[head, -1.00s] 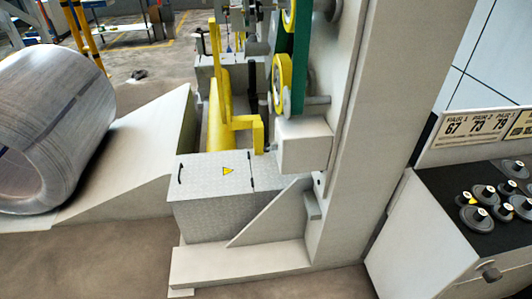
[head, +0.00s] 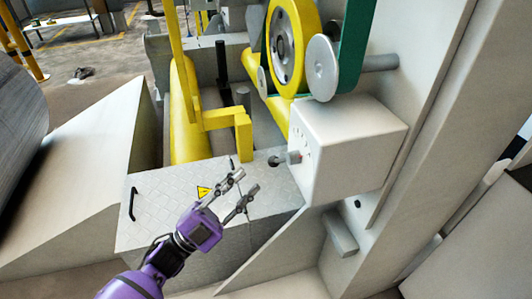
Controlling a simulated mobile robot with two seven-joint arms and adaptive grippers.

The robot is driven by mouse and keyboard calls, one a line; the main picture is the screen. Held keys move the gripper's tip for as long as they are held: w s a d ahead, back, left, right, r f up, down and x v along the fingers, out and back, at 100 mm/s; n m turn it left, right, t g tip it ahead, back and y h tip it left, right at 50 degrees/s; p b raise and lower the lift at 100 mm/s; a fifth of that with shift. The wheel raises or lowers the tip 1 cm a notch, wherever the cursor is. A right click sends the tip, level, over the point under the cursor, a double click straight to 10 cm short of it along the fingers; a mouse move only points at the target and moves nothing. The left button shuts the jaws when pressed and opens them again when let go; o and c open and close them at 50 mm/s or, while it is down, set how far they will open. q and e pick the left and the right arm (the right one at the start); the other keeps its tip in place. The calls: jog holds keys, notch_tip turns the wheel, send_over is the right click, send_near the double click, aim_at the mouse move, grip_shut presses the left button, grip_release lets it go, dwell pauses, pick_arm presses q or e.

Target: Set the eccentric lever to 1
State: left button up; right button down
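A pale machine box (head: 345,145) hangs on the column. A short grey lever (head: 292,157) with a dark round end sticks out from its left face, apparently the eccentric lever. Small dark marks show on that face above it, too small to read, so its setting cannot be told. My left gripper (head: 246,181) comes from the lower left, over the checkered metal cover. Its two fingers are apart and empty, pointing up and right, a short way below and left of the lever and not visibly touching it. My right gripper is out of view.
The checkered cover (head: 165,200) with a yellow warning sign and black handle lies under my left gripper. A yellow wheel (head: 293,45) and green belt are above. A coil (head: 20,120) and ramp are at left.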

aim_at(273, 163)
pick_arm(q)
jog(key=shift+m+g+h, duration=0.7)
jog(key=shift+m+h, duration=0.1)
jog(key=shift+h, duration=0.1)
jog(key=d+r, duration=0.4)
jog(key=d, duration=0.1)
jog(key=shift+w+d+r, duration=0.1)
jog(key=shift+w+r, duration=0.2)
jog(key=shift+r, duration=0.05)
jog(key=shift+w+d+r, duration=0.25)
jog(key=shift+d+r, duration=0.1)
jog(key=shift+d, duration=0.1)
jog(key=shift+w, duration=0.1)
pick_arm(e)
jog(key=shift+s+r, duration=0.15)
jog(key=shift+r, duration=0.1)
pick_arm(q)
grip_shut()
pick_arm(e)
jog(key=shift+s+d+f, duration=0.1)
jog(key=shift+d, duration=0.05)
